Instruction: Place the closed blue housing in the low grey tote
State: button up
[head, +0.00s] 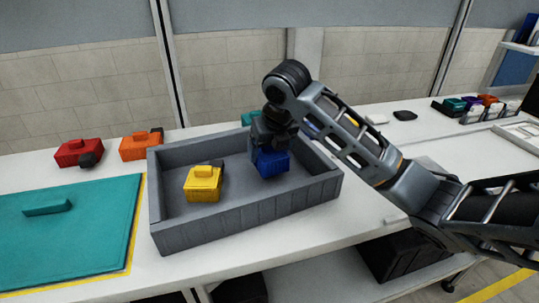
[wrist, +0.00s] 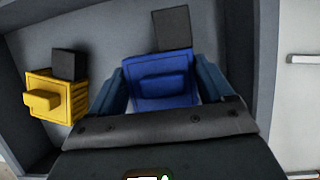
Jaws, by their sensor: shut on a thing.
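The blue housing (head: 271,163) is inside the low grey tote (head: 246,222), in its right half. My gripper (head: 272,145) is above it, pointing down, and is shut on it. In the wrist view the blue housing (wrist: 160,82) sits between the two fingers (wrist: 160,88), with a dark block at its far end. Its lid looks closed. I cannot tell whether its underside touches the tote floor. A yellow housing (head: 203,183) with a dark block stands in the tote to the left, apart from the blue one; it also shows in the wrist view (wrist: 50,97).
A red housing (head: 78,152) and an orange housing (head: 140,146) stand on the table left of the tote. A teal board (head: 75,235) with a handle lies at front left. A dark organizer with coloured parts (head: 470,106) is at the back right. The tote walls surround my gripper.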

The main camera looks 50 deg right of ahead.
jog(key=shift+f, duration=1)
jog(key=shift+f, duration=0.25)
jog(key=o, duration=1.1)
jog(key=shift+c, duration=0.2)
jog(key=shift+r, duration=0.15)
jog(key=shift+r, duration=0.2)
jog(key=v, duration=1)
jog(key=shift+s+r, duration=0.1)
jog(key=shift+r, duration=0.2)
jog(key=shift+s+a+r, duration=0.15)
jog(key=shift+s+r, duration=0.15)
jog(key=shift+r, duration=0.25)
